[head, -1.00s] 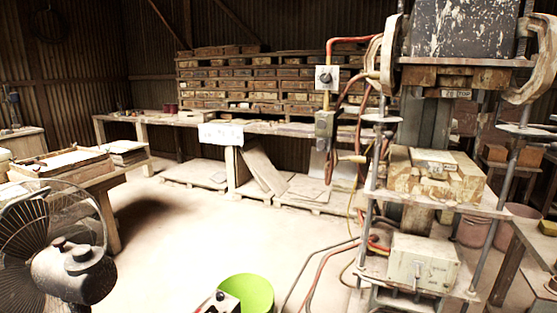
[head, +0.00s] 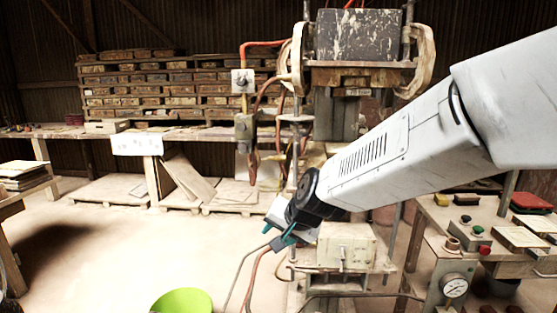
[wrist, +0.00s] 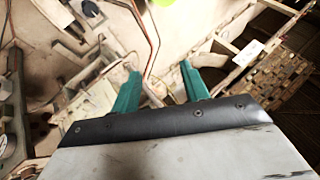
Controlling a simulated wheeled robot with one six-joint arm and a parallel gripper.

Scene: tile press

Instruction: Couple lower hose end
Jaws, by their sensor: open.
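My gripper (head: 275,235) is in front of the press at lower centre in the head view, its teal fingers apart and empty. In the wrist view my gripper (wrist: 160,84) is open, with floor and hoses visible beyond the fingers. A red hose (head: 254,275) and a grey hose (head: 236,277) run down to the floor just below and left of the gripper. A red-brown hose (wrist: 152,45) also shows beyond the fingers in the wrist view. I cannot make out a loose lower hose end or its coupling; my arm hides part of the press.
The press has a pale box (head: 345,248) low on its frame. A control bench with a pressure gauge (head: 454,286) stands at right. A green bowl (head: 183,301) is on the floor. Stacked trays (head: 180,90) line the back.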

